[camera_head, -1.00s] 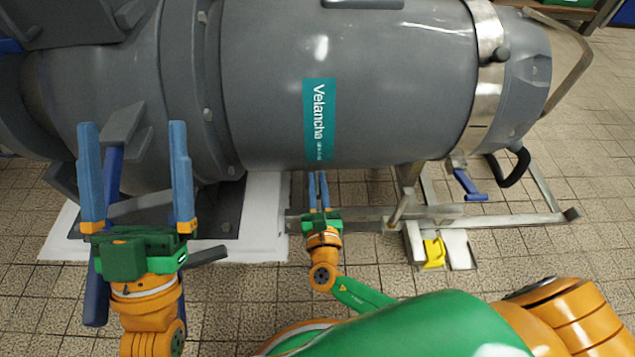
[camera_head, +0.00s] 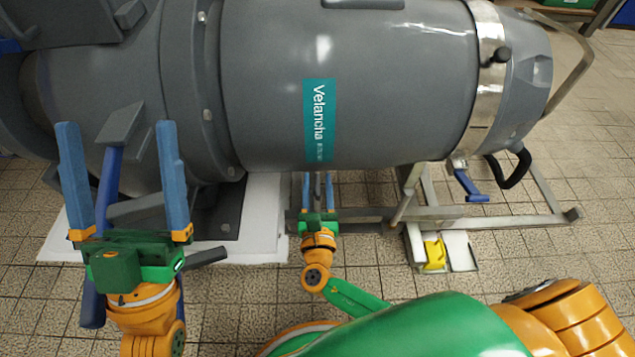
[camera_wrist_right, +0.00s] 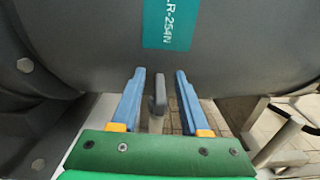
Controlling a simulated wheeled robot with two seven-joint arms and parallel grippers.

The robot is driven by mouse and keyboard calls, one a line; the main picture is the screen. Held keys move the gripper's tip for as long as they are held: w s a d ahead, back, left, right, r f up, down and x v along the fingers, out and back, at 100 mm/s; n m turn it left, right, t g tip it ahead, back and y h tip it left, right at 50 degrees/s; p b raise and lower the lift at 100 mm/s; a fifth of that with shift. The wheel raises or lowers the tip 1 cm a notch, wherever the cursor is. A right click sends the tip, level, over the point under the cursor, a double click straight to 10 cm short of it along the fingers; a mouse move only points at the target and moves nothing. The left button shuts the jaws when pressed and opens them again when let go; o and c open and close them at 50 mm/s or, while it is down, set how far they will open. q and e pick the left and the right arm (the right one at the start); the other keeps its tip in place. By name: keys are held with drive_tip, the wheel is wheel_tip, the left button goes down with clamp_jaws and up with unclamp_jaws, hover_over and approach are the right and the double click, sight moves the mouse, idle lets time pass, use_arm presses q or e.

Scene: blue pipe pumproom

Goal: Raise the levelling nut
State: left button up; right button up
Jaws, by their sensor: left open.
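I cannot clearly make out the levelling nut in either view. My right gripper (camera_head: 317,176) is open, pointing up under the lower edge of the big grey pump body (camera_head: 400,90), beside the steel frame (camera_head: 520,219). In the right wrist view its blue fingers (camera_wrist_right: 158,72) stand apart. A small grey upright piece (camera_wrist_right: 158,95) shows between them; whether they touch it is unclear. My left gripper (camera_head: 115,126) is open and empty, in front of the pump's left end, with a blue bar (camera_head: 108,185) behind it.
A white plinth (camera_head: 265,215) lies under the pump's left part. A yellow piece (camera_head: 433,253) sits by the frame's foot. A blue-handled lever (camera_head: 470,187) and a black curved handle (camera_head: 515,167) hang at the right. Tiled floor is clear at the far right.

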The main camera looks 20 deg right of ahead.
sight(318, 197)
drive_tip(key=shift+s+a, duration=0.1)
drive_tip(key=shift+s, duration=0.2)
drive_tip(key=p+v, duration=0.1)
drive_tip(key=v, duration=0.5)
drive_tip(key=shift+p, duration=0.35)
drive_tip(key=shift+s+a, duration=0.1)
drive_tip(key=shift+s, duration=0.2)
use_arm(q)
drive_tip(key=w+f+n+g+y, duration=0.1)
drive_tip(key=w+f+g+y, duration=0.2)
drive_tip(key=f, duration=0.6)
drive_tip(key=w+g, duration=0.2)
drive_tip(key=w, duration=0.1)
drive_tip(key=shift+g+y, duration=0.3)
drive_tip(key=shift+y, duration=0.1)
